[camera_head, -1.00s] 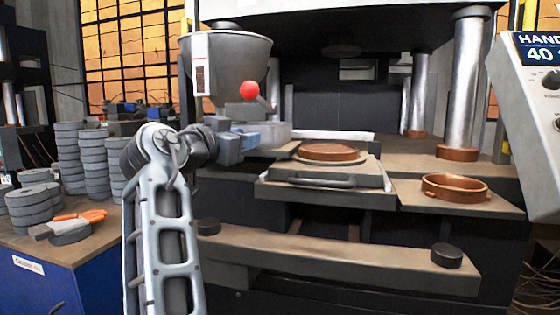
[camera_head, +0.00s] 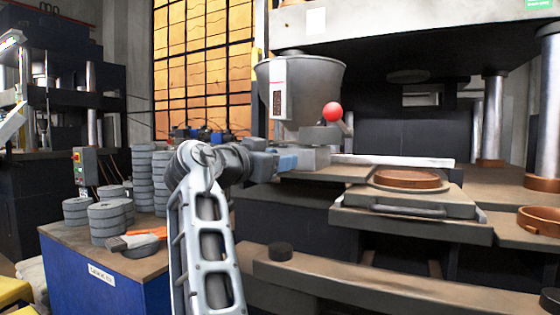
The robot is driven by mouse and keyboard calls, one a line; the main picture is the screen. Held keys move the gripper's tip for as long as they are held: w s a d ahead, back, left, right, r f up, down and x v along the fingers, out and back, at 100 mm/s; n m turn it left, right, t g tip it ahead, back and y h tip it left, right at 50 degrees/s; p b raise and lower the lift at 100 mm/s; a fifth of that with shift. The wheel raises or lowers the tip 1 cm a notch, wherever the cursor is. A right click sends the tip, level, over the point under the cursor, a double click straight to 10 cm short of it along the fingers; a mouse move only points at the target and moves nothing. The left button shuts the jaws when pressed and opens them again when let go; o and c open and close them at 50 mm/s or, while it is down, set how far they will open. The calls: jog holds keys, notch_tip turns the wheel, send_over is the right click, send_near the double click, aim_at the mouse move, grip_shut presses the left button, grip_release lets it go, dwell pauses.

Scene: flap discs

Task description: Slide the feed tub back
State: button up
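The feed tub (camera_head: 318,90) is a grey, round, tapering tub with a white gauge strip on its front. It stands over a grey base block (camera_head: 308,157) at the left end of the press bed. A red ball knob (camera_head: 333,112) shows at its right side. My gripper (camera_head: 287,162) is at the left of the base block, its blue-grey end close to or against it. The fingertips are too small and overlapped to tell whether they are open or shut, or touching.
Right of the tub, a copper-coloured ring mould (camera_head: 406,180) sits on a grey plate with a handle (camera_head: 408,210). Another copper ring (camera_head: 540,220) lies farther right. A blue bench (camera_head: 110,275) with stacks of grey discs (camera_head: 107,222) stands at left. A long beam (camera_head: 360,285) crosses the front.

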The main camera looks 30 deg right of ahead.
jog(key=o, duration=0.3)
jog(key=v, duration=0.7)
jog(key=shift+s+a, duration=0.2)
jog(key=shift+a, duration=0.15)
